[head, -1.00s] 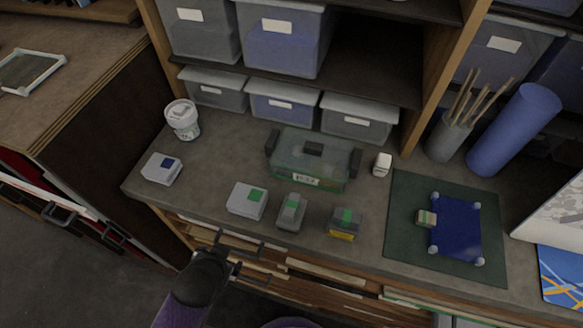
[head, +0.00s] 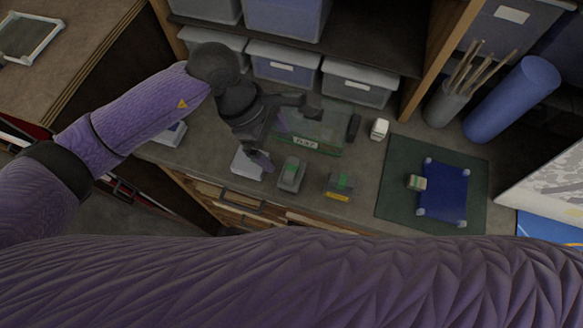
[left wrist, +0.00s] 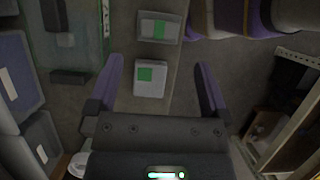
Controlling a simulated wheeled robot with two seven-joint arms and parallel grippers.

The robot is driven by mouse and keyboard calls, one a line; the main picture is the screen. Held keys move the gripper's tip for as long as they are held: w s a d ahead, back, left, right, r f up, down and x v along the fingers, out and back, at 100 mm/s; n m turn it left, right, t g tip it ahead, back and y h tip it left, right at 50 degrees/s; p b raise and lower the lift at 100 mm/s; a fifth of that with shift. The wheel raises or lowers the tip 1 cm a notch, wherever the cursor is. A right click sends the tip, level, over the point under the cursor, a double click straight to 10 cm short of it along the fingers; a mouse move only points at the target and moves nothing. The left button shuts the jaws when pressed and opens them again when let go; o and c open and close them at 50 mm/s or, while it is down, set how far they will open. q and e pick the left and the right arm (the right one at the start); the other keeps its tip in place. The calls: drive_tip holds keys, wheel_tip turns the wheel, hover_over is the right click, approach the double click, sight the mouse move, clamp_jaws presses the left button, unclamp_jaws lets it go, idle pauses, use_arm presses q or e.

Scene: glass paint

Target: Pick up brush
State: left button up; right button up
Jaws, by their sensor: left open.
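I cannot make out a brush for certain. Several thin sticks (head: 470,68) stand in a grey cylindrical cup (head: 445,105) at the back right, and I cannot tell if they are brushes. My left gripper (head: 287,135) is open and empty above the workbench, in front of the clear green case (head: 322,134), partly covering it. In the left wrist view my left gripper (left wrist: 157,70) has its fingers spread, with a white box with a green square (left wrist: 150,80) showing between them. That box (head: 246,165) is partly hidden in the head view. My right gripper is not in view.
A grey-green block (head: 292,174) and a yellow-marked block (head: 340,186) stand near the front edge. A dark green mat (head: 392,206) holds a blue sheet (head: 450,193) at the right. A blue roll (head: 512,100) leans beside the cup. Bins (head: 358,82) line the back.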

sight(291, 168)
use_arm(q)
drive_tip(key=x, duration=0.9)
drive_tip(key=shift+w+a+f, duration=0.1)
drive_tip(key=shift+a+f, duration=0.05)
drive_tip(key=shift+f, duration=0.35)
drive_tip(key=c, duration=1.2)
wheel_tip(291, 168, up, 10)
drive_tip(key=shift+r+p, duration=0.1)
drive_tip(key=shift+p, duration=0.35)
